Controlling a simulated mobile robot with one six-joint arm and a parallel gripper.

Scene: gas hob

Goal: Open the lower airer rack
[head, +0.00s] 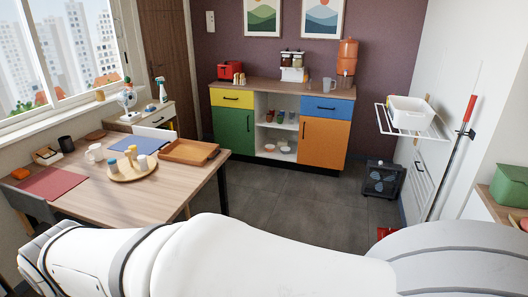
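The upper airer rack (386,122) is folded out from the white wall on the right, and a white tub (409,112) stands on it. The lower airer rack (420,184) is below it and appears folded up flat against the same wall. Its bars are small and seen at a steep angle. My white arm lies across the bottom of the head view, well in front of the racks. My gripper is not visible, so its opening cannot be seen.
A black crate-like box (383,179) stands on the floor beside the lower rack. A red-handled pole (455,145) leans close on its right. A laid table (105,185) is at left, and a coloured cabinet (280,125) at the back. The grey floor (290,195) between is clear.

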